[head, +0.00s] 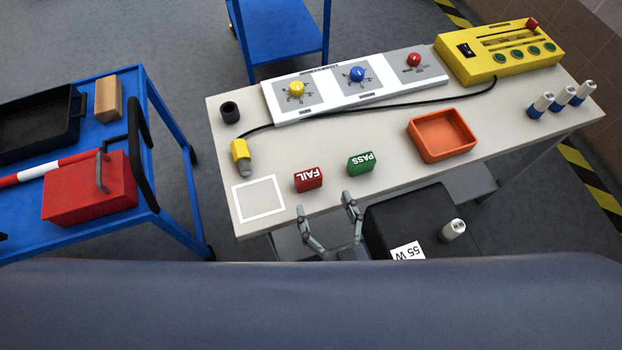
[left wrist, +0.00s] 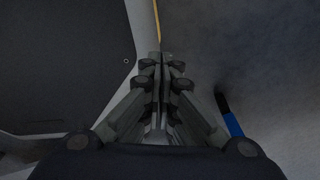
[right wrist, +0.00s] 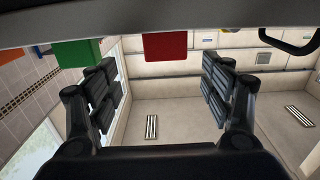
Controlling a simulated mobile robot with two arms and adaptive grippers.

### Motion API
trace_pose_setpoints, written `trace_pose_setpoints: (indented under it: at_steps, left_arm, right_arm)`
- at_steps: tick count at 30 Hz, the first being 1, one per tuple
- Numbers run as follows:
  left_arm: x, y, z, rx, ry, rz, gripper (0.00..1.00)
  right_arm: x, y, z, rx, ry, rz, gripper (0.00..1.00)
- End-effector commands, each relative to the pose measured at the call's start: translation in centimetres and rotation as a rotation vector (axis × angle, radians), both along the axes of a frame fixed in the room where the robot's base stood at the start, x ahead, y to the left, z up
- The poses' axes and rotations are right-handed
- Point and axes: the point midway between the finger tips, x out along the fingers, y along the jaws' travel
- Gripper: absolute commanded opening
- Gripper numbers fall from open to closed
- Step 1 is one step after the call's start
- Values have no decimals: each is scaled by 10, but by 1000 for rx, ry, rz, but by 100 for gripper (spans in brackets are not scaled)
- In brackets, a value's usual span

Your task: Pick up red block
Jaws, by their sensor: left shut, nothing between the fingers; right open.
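The red block (head: 308,179), marked FAIL, stands near the front edge of the white table (head: 330,155), between a white square outline and the green PASS block (head: 361,163). My right gripper (head: 331,222) is open and empty just in front of the table edge, slightly right of the red block and apart from it. In the right wrist view the red block (right wrist: 165,46) shows at the top, centred between the open fingers (right wrist: 165,90) but beyond them. The green block (right wrist: 78,52) is to its left there.
An orange tray (head: 412,124), a yellow connector (head: 240,151) with a black cable and a dial panel (head: 315,104) are on the table. A black box (head: 385,225) is right of my right gripper. A blue cart (head: 180,235) stands left.

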Motion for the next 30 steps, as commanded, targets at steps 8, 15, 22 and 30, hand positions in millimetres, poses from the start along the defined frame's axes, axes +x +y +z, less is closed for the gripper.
trace_pose_setpoints:
  at_steps: [8,15,22,30]
  left_arm:
    - [-7,0,4,0,9,1,0]
    - [-4,-11,10,-13,5,0,0]
    - [-1,-15,13,-18,0,-4,0]
    - [1,-10,13,-13,-2,-3,0]
  right_arm:
    - [37,13,1,0,1,1,73]
    - [59,26,7,0,0,1,73]
    - [84,36,5,-1,4,1,73]
    - [86,36,5,-1,4,1,73]
